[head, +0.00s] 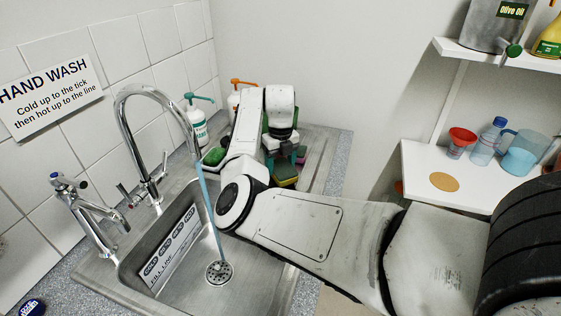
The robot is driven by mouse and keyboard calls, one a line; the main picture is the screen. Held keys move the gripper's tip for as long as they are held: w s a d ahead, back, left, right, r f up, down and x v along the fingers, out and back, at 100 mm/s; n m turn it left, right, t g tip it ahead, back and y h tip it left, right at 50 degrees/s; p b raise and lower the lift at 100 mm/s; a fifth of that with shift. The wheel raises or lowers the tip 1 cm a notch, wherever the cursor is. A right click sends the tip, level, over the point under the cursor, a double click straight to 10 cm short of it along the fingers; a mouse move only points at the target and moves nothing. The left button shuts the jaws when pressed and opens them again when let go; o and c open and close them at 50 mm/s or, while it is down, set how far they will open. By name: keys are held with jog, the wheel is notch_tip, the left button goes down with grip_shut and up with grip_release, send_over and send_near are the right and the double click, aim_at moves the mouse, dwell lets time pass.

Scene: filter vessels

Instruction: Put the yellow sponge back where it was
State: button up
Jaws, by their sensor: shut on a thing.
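The yellow sponge (286,181), with a dark green layer, shows on the steel drainer just below my gripper. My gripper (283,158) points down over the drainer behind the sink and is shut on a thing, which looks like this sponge. The fingertips are small and partly hidden, so the exact hold is hard to see. Green and pink items show close around the fingers, partly covered by my arm.
A running tap (145,100) pours water into the sink (180,262) at the left. Pump bottles (197,125) stand by the wall. A green item (213,157) lies near the sink's back edge. Shelves at the right hold a red funnel (461,140) and a blue jug (518,158).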

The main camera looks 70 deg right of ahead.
aim_at(280, 165)
jog(key=shift+f+b, duration=0.3)
jog(key=shift+f, duration=0.15)
jog(key=o, duration=1.2)
jog(key=shift+r+p, duration=0.3)
jog(key=shift+r, duration=0.25)
notch_tip(280, 165, up, 12)
jog(key=shift+f+b, duration=0.1)
jog(key=shift+b, duration=0.85)
